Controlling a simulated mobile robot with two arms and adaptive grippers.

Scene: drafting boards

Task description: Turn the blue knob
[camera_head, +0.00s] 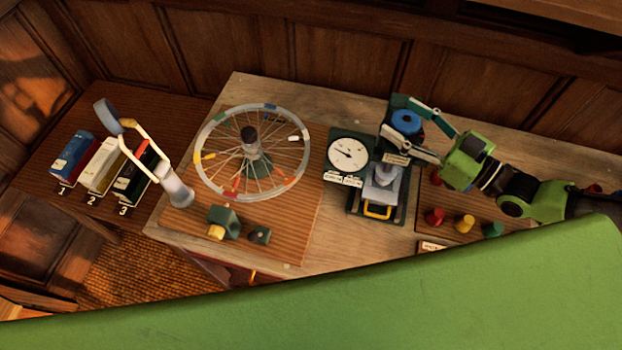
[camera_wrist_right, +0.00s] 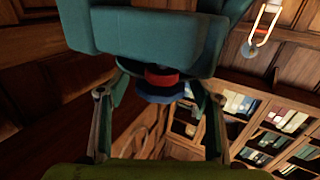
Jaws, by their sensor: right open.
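The blue knob (camera_head: 406,122) is a round disc on top of a small press-like device (camera_head: 384,172) with a grey body and a dark base. My right gripper (camera_head: 391,115) comes in from the right and is open. One finger lies on the far side of the knob and the other on the near side, with a gap visible. Whether either finger touches it I cannot tell. In the right wrist view the blue disc (camera_wrist_right: 160,94) shows between the fingers, under a red band, partly hidden by a teal block. My left gripper is not in view.
A white dial gauge (camera_head: 348,153) stands just left of the device. Red, yellow and green pegs (camera_head: 464,223) stand below my right arm. A spoked wheel (camera_head: 252,152) takes up the table's left. A green surface fills the front.

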